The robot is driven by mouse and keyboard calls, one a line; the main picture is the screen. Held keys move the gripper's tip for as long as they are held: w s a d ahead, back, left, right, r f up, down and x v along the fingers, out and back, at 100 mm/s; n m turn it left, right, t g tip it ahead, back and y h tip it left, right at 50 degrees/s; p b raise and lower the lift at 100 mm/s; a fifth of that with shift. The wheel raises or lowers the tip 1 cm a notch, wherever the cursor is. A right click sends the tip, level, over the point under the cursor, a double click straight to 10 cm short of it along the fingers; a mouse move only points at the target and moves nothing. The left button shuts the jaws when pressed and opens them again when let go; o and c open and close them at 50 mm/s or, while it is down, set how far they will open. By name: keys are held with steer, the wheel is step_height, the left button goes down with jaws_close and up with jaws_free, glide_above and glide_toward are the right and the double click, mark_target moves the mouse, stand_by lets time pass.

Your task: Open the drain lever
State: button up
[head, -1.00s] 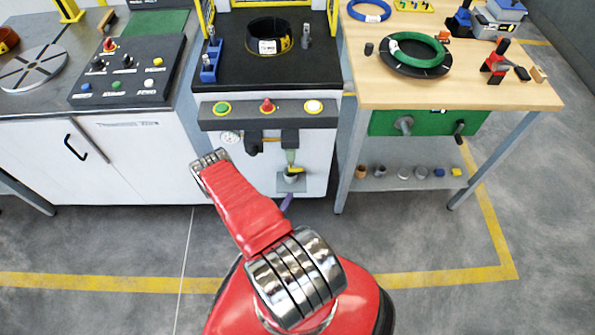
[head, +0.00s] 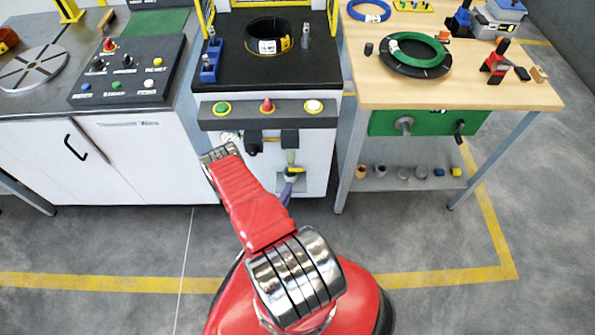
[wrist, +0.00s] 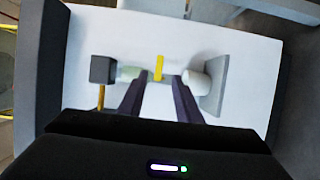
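The yellow drain lever (wrist: 159,67) stands upright in the wrist view, between a pale greenish fitting and a white round part on a grey plate. In the head view the lever (head: 296,170) is a small yellow piece low on the front of the middle machine. My gripper (wrist: 157,79) is open, with one dark finger to each side of the lever's line and a gap around it. The lever appears at or just past the fingertips; I cannot tell the exact depth. In the head view only a purple finger part of my gripper (head: 287,191) shows below the lever.
A dark block (wrist: 103,69) with a yellow rod sticks out left of the fingers. A grey plate (wrist: 215,85) stands to the right. A button panel (head: 268,114) overhangs above the valve. The workbench (head: 450,85) stands to the right.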

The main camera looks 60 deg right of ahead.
mark_target(298, 169)
steer(key=d, duration=0.7)
steer(key=w+d, duration=0.1)
steer(key=d, duration=0.3)
steer(key=shift+d, duration=0.3)
steer(key=shift+c, duration=0.7)
jaws_close()
steer(key=shift+a, duration=0.2)
steer(key=shift+d, duration=0.1)
